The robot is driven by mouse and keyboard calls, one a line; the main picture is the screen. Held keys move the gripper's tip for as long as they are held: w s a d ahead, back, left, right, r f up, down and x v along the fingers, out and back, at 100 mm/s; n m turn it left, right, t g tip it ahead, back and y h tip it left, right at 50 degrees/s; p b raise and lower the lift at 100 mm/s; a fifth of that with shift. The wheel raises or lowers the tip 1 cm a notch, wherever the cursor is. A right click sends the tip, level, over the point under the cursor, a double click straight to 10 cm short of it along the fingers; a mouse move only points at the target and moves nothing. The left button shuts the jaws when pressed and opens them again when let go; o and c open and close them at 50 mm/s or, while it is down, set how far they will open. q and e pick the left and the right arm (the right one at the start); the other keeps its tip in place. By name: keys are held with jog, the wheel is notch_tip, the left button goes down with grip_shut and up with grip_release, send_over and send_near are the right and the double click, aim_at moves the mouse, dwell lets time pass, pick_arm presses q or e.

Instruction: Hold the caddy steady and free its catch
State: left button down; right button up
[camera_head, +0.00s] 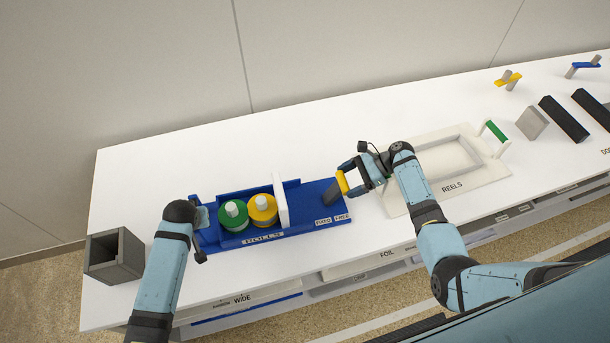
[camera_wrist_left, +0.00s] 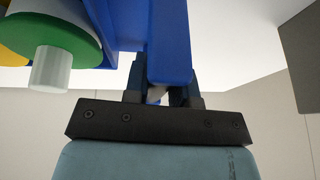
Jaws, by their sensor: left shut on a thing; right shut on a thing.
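The blue caddy (camera_head: 294,221) stands on the white table, labelled ROLLS on its front. A green roll (camera_head: 232,219) and a yellow roll (camera_head: 263,212) sit in its left part, beside an upright white plate (camera_head: 281,202). At its right end is a catch, a grey post (camera_head: 331,193) with a yellow handle (camera_head: 342,182). My right gripper (camera_head: 346,181) is shut on the yellow handle. My left gripper (camera_wrist_left: 155,80) is shut on the blue end of the caddy, mostly hidden by the wrist in the head view. The green roll (camera_wrist_left: 60,30) hangs close by in the left wrist view.
A grey open box (camera_head: 114,255) stands at the table's left end. Grey and black blocks (camera_head: 563,118) and two more posts with yellow (camera_head: 508,79) and blue handles (camera_head: 586,65) are farther right.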

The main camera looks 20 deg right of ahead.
jog(key=shift+s+d+f, duration=0.1)
jog(key=shift+d+f, duration=0.15)
jog(key=shift+f, duration=0.05)
jog(key=o, duration=1.2)
jog(key=shift+c, duration=0.2)
jog(key=shift+r, duration=0.15)
jog(key=v, duration=1.2)
jog(key=shift+s+d, duration=0.1)
